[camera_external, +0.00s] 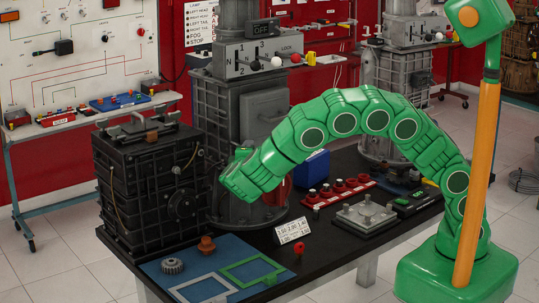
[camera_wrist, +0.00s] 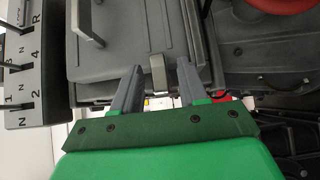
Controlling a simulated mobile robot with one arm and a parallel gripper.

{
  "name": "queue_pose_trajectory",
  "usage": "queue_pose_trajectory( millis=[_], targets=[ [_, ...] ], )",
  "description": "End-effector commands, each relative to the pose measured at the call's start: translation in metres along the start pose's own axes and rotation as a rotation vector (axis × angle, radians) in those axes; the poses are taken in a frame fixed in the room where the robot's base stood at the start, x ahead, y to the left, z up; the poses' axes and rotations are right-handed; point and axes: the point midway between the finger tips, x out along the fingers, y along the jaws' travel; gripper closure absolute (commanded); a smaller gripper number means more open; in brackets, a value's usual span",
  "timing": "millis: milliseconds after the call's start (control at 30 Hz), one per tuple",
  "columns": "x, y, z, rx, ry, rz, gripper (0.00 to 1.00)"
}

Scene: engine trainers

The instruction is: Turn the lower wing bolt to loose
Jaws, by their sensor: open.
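My gripper (camera_wrist: 160,66) is open, its two grey fingers pointing at the grey gearbox trainer (camera_wrist: 100,58). A small pale grey tab (camera_wrist: 158,74) on the edge of the trainer's cover shows between the fingers. It may be the wing bolt, but I cannot tell for sure, nor which way it is turned. No contact with either finger is clear. In the external view the grey gearbox trainer (camera_external: 203,100) stands on the black table, and the green end of my arm is in front of its lower part. My fingers cannot be made out there.
On the table are a black trainer (camera_external: 150,180), a blue mat (camera_external: 190,265) with parts, and a small sign (camera_external: 292,231).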

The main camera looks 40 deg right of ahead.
Motion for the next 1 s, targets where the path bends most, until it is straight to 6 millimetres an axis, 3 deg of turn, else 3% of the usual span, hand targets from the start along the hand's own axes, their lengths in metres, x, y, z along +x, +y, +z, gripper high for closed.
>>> queue_pose_trajectory(
  millis=[67, 333, 1000],
  targets=[
    [-0.0001, -0.0001, 0.0000, 0.000, 0.000, 0.000, 0.60],
    [-0.0002, -0.0001, 0.0000, 0.000, 0.000, 0.000, 1.00],
    [0.0005, -0.0027, -0.0001, -0.088, 0.000, 0.087, 1.00]
  ],
)
